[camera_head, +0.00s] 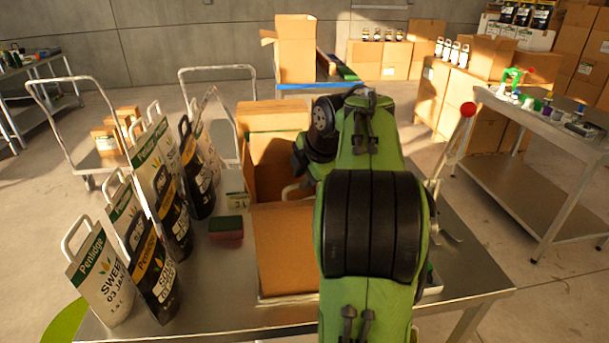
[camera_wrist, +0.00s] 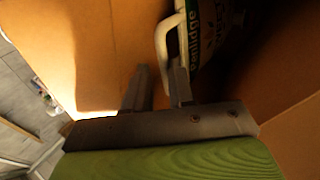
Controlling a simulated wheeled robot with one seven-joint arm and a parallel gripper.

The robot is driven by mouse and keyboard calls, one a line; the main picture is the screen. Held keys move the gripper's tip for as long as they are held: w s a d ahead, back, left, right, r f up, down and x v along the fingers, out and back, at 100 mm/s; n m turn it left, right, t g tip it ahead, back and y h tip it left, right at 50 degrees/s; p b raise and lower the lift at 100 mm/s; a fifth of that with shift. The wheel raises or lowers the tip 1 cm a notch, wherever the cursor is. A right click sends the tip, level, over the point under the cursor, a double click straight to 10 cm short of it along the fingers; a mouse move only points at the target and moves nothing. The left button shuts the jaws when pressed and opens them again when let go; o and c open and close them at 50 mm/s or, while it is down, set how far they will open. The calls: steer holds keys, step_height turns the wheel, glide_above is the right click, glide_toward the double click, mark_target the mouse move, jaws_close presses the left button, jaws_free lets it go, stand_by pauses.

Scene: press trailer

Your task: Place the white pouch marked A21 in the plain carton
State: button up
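The carton (camera_head: 285,245) stands open on the metal table, its brown walls plain on the side facing me. In the wrist view, a pouch (camera_wrist: 207,30) with a white handle, a green band and "Penlidge" lettering is inside the carton (camera_wrist: 85,40). Its lower part is in shadow and no A21 mark can be read. My gripper (camera_wrist: 160,75) is inside the carton with its fingers apart. The pouch's handle comes down between the fingers, close to the right one; I cannot tell whether it touches. In the head view my arm hides the fingers.
Several upright pouches (camera_head: 105,275), white and black, stand in rows on the table (camera_head: 215,310) left of the carton. A green and red block (camera_head: 226,229) lies between them and the carton. A red-knobbed lever (camera_head: 467,110) stands right of my arm.

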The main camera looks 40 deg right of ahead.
steer(key=shift+o, duration=1.2)
steer(key=shift+r, duration=0.1)
steer(key=p+v, duration=0.6)
steer(key=v, duration=0.7)
steer(key=s+a+f+m+y, duration=0.15)
steer(key=a+m, duration=0.45)
steer(key=a, duration=1)
steer(key=s+a+f+m, duration=0.8)
steer(key=s+f+m, duration=0.1)
steer(key=s, duration=0.4)
steer(key=shift+a+f+m, duration=0.2)
steer(key=shift+f+m, duration=0.1)
steer(key=shift+f, duration=0.25)
